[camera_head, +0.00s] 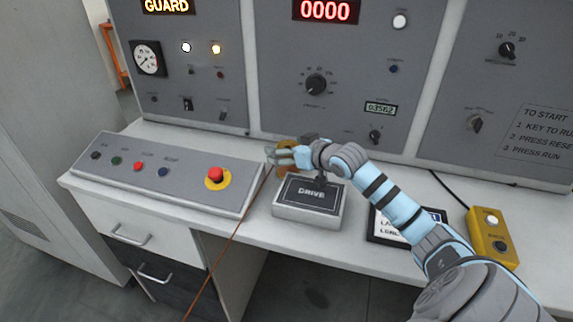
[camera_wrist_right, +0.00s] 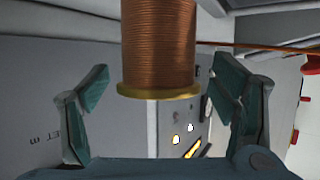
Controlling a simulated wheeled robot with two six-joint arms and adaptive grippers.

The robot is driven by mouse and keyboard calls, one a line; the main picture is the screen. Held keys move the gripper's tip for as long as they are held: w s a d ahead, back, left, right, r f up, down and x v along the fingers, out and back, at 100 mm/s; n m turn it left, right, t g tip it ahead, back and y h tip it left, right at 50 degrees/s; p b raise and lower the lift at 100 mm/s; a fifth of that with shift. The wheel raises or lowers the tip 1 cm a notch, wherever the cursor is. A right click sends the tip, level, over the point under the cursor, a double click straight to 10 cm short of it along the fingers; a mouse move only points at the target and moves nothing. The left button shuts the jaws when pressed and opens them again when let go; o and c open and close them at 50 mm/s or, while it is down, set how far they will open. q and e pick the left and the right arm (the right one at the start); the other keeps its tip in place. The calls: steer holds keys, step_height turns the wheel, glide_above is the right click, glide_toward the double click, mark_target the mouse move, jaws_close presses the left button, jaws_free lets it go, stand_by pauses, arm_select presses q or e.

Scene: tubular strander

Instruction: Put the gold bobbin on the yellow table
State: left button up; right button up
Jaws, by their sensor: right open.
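The gold bobbin (camera_head: 286,170) is small and mostly hidden behind my right gripper (camera_head: 274,156) in the head view, above the desk near the DRIVE box. In the right wrist view the bobbin (camera_wrist_right: 158,45) shows a copper-wound body and a gold flange at its lower end. My right gripper (camera_wrist_right: 162,82) is open there, with one teal finger on each side of the bobbin and visible gaps between. The upper end of the bobbin is cut off by the frame. My left gripper and a yellow table are not in view.
The DRIVE box (camera_head: 308,197) stands just below the gripper. A sloped button panel (camera_head: 165,175) with a red stop button lies left. A yellow switch box (camera_head: 492,237) and a dark-framed sign lie right. A thin copper-coloured line (camera_head: 232,235) runs down to the lower left.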

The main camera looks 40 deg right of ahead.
steer(key=shift+s+r, duration=0.1)
steer(key=shift+s, duration=0.1)
steer(key=c, duration=1.8)
jaws_close()
steer(key=shift+w+r, duration=0.1)
steer(key=shift+r, duration=0.1)
